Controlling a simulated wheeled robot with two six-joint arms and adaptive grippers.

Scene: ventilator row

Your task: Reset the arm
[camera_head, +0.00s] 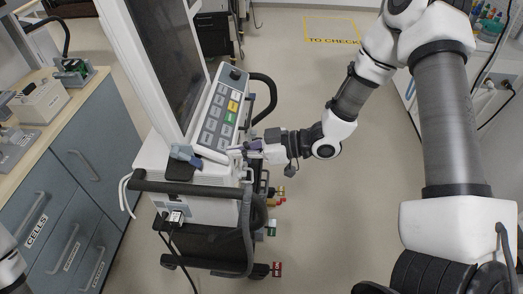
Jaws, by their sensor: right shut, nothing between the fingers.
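My right arm (440,120) comes in from the upper right and bends down toward the ventilator (185,160). My right gripper (240,149) is shut and empty. It is at the ventilator's right side, just below the lower edge of the button panel (217,112). I cannot tell whether its fingertips touch the ventilator. A small part of my left arm (10,268) shows at the bottom left edge; its gripper is out of view.
The ventilator stands on a wheeled cart with a dark handle rail (190,188) and coloured tags (277,268). A blue drawer cabinet (85,165) is at the left. The floor (300,60) to the right of the ventilator is clear, with yellow "TO CHECK" marking (333,41) further back.

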